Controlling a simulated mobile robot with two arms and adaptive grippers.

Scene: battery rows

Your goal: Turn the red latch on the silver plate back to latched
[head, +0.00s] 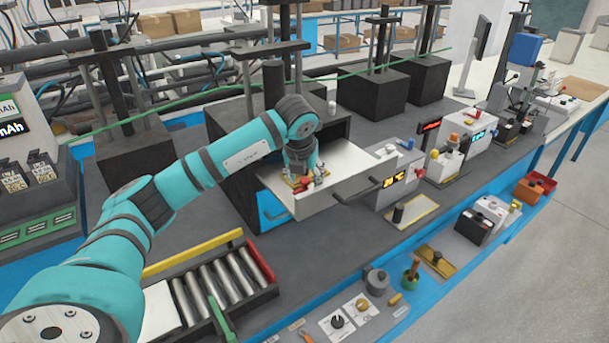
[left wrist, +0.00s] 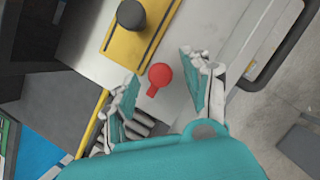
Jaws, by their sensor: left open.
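The silver plate (head: 350,166) is a pale flat slab in front of a dark box in the head view; its bare surface also shows in the left wrist view (left wrist: 190,25). The red latch (left wrist: 159,77) has a round head and a short arm pointing toward the lower left of the wrist view. My left gripper (head: 304,180) is low over the plate's left part. In the wrist view its fingers (left wrist: 160,66) are spread on either side of the latch, with no clear contact. The gripper hides most of the latch in the head view. My right gripper is out of view.
A yellow plate with a black knob (left wrist: 131,14) lies close to the latch. A dark handle (head: 372,188) runs along the plate's front. A roller tray (head: 222,285) is at the lower left, and small instruments (head: 396,178) stand to the right.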

